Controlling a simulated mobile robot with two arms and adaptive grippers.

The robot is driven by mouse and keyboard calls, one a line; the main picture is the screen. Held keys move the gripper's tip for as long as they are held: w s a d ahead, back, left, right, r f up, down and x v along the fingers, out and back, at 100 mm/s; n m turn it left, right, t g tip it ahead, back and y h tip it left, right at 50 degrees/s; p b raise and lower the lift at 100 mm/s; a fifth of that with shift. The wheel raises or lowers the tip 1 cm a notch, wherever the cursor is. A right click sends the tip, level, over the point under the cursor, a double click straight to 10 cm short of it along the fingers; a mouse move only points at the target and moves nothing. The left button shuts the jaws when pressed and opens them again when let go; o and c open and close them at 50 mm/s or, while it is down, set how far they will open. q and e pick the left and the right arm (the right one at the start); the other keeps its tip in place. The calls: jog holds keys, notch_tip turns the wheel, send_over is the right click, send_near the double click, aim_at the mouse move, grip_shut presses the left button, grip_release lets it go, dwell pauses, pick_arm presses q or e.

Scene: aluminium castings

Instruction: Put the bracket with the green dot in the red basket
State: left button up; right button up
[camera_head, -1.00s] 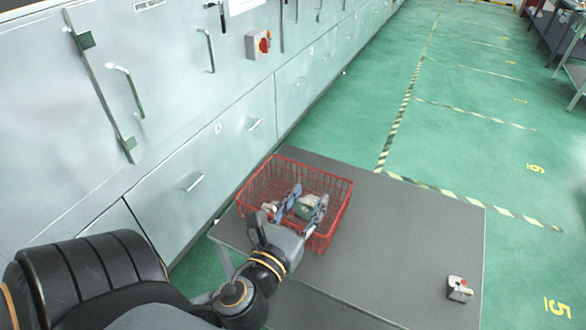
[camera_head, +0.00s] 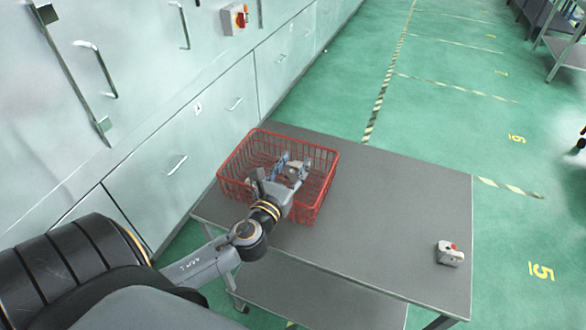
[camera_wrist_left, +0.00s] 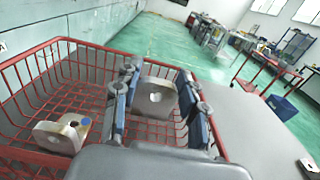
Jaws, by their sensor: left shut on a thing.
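My left gripper (camera_head: 292,167) is inside the red wire basket (camera_head: 318,204), shut on a pale metal bracket (camera_wrist_left: 156,98). A second bracket with a blue dot (camera_wrist_left: 62,132) lies in the basket, left of the gripper. A bracket with a red dot (camera_head: 449,254) lies on the table to the right. My right gripper is not in view.
The basket stands at the far left corner of a grey table (camera_head: 400,215). The table between the basket and the red-dot bracket is clear. Grey cabinets (camera_head: 150,110) with handles run along the left. Green floor lies beyond the table.

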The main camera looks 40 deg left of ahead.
pick_arm(q)
jog(key=shift+f, duration=0.35)
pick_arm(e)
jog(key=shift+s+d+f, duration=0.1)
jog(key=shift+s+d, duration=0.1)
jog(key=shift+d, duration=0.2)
pick_arm(q)
jog(key=shift+f+b, duration=0.45)
jog(key=shift+f, duration=0.2)
jog(key=o, duration=1.2)
jog(key=shift+c, duration=0.2)
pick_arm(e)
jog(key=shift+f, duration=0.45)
pick_arm(q)
jog(key=shift+r, duration=0.1)
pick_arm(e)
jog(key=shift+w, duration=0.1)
